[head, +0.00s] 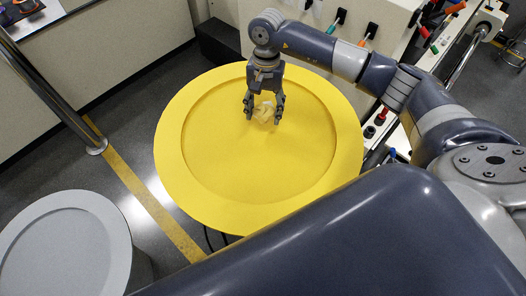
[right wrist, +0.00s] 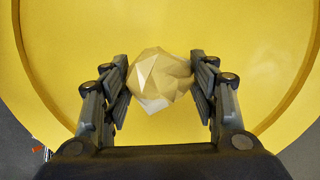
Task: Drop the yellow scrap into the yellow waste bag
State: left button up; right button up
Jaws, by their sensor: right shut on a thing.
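The yellow scrap (head: 264,112) is a small, crumpled, faceted pale-yellow lump. My right gripper (head: 263,108) is shut on it, with a finger on each side. In the right wrist view the scrap (right wrist: 160,80) sits between the fingertips of the gripper (right wrist: 160,85). The yellow waste bag (head: 174,150) is a large round yellow shape with a wide flat rim and a recessed yellow middle. The gripper and scrap are over the upper part of that middle in the head view. Their height above it is hard to tell. My left gripper is not in view.
A grey round bin (head: 65,250) with a similar rim stands at the lower left. A metal post (head: 60,105) rises at the left. A white tool panel (head: 320,15) with coloured handles is behind the yellow bag. A yellow floor line (head: 145,195) runs between the two round containers.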

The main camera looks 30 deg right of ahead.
jog(key=shift+f+b, duration=0.85)
jog(key=shift+f, duration=1.9)
jog(key=o, duration=0.8)
jog(key=r, duration=0.8)
jog(key=w+d+r, duration=0.1)
jog(key=r, duration=0.3)
jog(key=shift+w, duration=0.1)
